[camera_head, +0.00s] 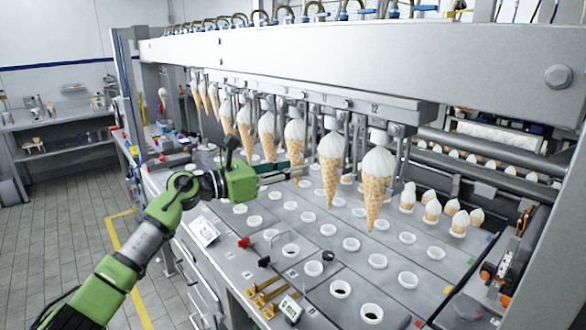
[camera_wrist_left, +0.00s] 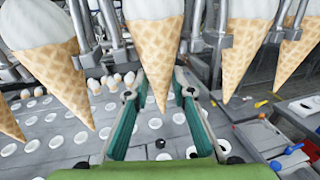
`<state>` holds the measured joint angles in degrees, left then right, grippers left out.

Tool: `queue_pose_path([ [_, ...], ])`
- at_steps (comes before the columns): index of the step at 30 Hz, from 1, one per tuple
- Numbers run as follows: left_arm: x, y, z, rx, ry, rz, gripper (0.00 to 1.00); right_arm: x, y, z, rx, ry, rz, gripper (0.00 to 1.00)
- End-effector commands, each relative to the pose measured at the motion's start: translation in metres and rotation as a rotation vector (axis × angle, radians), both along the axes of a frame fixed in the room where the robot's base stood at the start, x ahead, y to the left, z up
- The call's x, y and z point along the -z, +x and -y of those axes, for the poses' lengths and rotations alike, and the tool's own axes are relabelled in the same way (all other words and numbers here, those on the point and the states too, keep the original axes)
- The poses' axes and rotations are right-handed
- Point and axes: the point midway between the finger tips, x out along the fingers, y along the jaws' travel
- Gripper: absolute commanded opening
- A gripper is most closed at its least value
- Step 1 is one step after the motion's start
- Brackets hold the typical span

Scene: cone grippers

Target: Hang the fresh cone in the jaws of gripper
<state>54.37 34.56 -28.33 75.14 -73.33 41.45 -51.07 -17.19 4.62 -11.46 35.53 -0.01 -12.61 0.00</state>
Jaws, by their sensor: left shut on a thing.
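Several cream-topped waffle cones hang point down in a row from the holders under the machine's overhead beam, such as the large front cone (camera_head: 377,188). My left gripper (camera_head: 280,168) reaches in from the left to the middle of this row. In the left wrist view my left gripper (camera_wrist_left: 158,98) has its teal fingers on both sides of the cone (camera_wrist_left: 156,48). It is shut on the cone near its lower, pointed part. The cone is upright, cream on top, with its top cut off by the frame. Whether the holder above grips it cannot be told. My right gripper is not in view.
Neighbouring cones hang close on both sides, such as a left neighbour (camera_wrist_left: 55,75) and a right neighbour (camera_wrist_left: 245,45). Below is a grey deck (camera_head: 305,222) with rows of white-rimmed holes. Several small cones (camera_head: 432,210) stand at the right. A shelf (camera_head: 65,148) is at the left.

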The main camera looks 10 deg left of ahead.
Motion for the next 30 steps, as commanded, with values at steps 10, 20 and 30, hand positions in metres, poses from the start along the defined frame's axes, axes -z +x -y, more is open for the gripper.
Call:
queue_pose_path([
  [10,0.0025,0.0000,-0.0001,0.000,-0.002,0.001,0.12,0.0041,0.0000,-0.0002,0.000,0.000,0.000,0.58],
  [20,0.0053,0.0000,-0.0002,0.000,-0.001,0.001,0.12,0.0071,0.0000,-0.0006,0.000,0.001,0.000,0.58],
  [30,0.0052,0.0000,-0.0002,0.000,-0.001,0.001,0.33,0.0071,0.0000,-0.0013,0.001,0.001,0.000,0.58],
])
